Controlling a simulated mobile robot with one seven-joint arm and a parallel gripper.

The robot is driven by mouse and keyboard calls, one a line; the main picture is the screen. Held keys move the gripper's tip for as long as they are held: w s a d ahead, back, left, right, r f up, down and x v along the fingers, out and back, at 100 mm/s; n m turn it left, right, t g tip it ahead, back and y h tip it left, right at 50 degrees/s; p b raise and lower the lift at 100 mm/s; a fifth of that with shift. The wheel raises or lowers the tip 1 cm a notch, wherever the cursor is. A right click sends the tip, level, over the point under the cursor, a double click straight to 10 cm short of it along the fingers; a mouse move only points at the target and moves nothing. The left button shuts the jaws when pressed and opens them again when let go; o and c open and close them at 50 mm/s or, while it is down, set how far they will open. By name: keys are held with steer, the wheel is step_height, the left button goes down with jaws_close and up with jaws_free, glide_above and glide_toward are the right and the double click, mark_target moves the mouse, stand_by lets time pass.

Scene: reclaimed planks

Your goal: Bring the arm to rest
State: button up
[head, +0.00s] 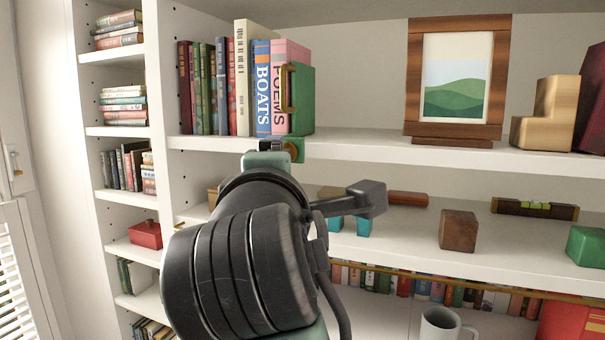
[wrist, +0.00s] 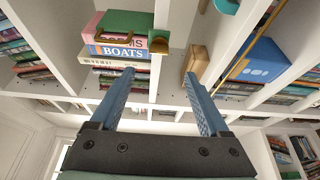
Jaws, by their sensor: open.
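My gripper (wrist: 159,76) is open and empty in the wrist view, its two blue fingers spread apart and reaching up toward the shelves. Nothing is between the fingertips. In the head view my dark arm hides most of the gripper, in front of the shelf edge below the books. The pink POEMS book (head: 291,80) and blue BOATS book (head: 262,90) stand upright on the upper shelf, beside a green block-like piece (head: 303,100) with a brass handle. The POEMS book (wrist: 102,36) and BOATS book (wrist: 115,52) also show in the wrist view.
A framed landscape picture (head: 455,82) and a wooden step-shaped block (head: 548,115) stand on the upper shelf (head: 370,148). The shelf below holds a brown block (head: 458,230), a level (head: 535,208) and a green block (head: 586,245). A mug (head: 440,325) stands lower.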

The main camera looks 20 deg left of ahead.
steer(key=shift+s+d, duration=0.1)
steer(key=s+d+f+m+t+h+b, duration=0.3)
steer(key=s+d+m+t+b, duration=0.2)
steer(key=m, duration=0.6)
steer(key=s+d+f+m+t+h+b, duration=0.3)
steer(key=s+d+m+b, duration=0.5)
steer(key=d+m+b, duration=0.3)
steer(key=d+f+t, duration=0.1)
steer(key=d+t, duration=0.1)
steer(key=shift+s+t+b, duration=0.3)
steer(key=shift+s+t, duration=0.1)
